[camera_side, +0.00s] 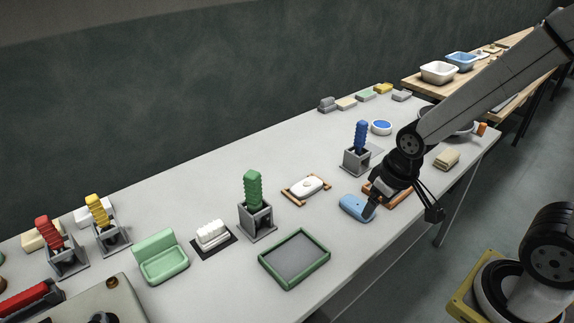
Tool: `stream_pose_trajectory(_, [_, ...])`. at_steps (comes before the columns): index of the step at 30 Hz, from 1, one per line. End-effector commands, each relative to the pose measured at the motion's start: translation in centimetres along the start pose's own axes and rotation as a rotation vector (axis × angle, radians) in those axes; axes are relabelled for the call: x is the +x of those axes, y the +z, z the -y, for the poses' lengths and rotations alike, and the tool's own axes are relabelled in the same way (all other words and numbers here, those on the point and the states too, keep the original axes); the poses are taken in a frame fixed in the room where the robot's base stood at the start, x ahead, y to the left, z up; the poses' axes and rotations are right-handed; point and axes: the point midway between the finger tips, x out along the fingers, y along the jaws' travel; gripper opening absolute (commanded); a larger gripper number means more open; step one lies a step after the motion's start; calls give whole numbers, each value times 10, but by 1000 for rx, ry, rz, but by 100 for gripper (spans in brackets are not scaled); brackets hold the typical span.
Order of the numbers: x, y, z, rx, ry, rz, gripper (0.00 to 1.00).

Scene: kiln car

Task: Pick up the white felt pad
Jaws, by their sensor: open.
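I cannot tell for sure which piece is the white felt pad. A white rounded piece (307,185) with a dark mark on top lies on a wooden frame in the middle of the table. A white ridged piece (212,233) sits on a black mat to its left, and a plain white block (94,214) lies farther left near the back edge. My gripper (403,213) is open at the right, low over the front edge of the table. One finger overlaps the right end of a blue block (353,206) in view; contact is unclear. Nothing shows between the fingers.
A brown wooden tray (401,199) is partly hidden under my gripper. Grey stands with blue (361,136), green (252,189), yellow and red ribbed pieces rise from the table. A green-rimmed tray (326,250) lies at the front. The table's back middle is clear.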

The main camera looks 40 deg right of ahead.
Motion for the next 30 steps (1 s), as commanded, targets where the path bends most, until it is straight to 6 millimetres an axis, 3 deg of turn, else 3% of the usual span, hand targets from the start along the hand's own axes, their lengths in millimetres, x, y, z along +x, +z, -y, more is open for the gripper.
stream_pose_trajectory(19, [-48, -12, 0, 0, 0, -4, 85])
stream_pose_trajectory(30, [-49, -44, 8, 126, -19, 14, 85])
